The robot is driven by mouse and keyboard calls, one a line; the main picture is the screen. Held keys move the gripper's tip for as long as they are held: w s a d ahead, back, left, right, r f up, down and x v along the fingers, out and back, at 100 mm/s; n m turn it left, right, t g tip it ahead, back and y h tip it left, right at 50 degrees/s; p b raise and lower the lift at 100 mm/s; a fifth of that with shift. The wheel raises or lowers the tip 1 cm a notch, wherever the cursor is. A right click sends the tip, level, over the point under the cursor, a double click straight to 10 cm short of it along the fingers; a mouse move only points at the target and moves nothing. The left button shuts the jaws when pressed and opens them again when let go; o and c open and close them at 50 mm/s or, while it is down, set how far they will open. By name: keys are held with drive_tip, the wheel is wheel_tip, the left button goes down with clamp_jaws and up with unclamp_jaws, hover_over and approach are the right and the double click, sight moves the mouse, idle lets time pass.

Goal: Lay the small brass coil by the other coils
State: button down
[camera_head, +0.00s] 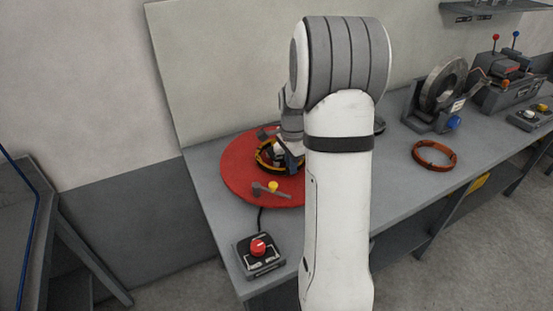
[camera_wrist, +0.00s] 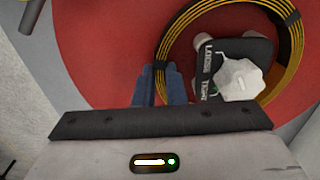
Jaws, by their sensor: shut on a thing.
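The small brass coil (camera_head: 262,158) is a yellow ring with black bands over the red round disc (camera_head: 238,174). It also shows in the wrist view (camera_wrist: 172,38), where it surrounds a dark hub (camera_wrist: 235,55) with a white knob (camera_wrist: 241,80). My gripper (camera_head: 291,162) is at the coil. In the wrist view its blue fingers (camera_wrist: 165,84) are shut on the coil's near left rim. I cannot tell whether the coil is raised off the disc. Another coil, orange-copper (camera_head: 433,156), lies flat on the bench to the right.
The grey bench (camera_head: 400,180) has free room around the copper coil. A control box with a red button (camera_head: 259,254) stands at the front left corner. A coil machine (camera_head: 440,95) and grey equipment (camera_head: 505,80) stand behind at right. My arm hides the bench's middle.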

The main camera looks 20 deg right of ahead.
drive_tip(key=shift+r+p, duration=2.35)
drive_tip(key=shift+r, duration=1.15)
drive_tip(key=shift+r, duration=0.15)
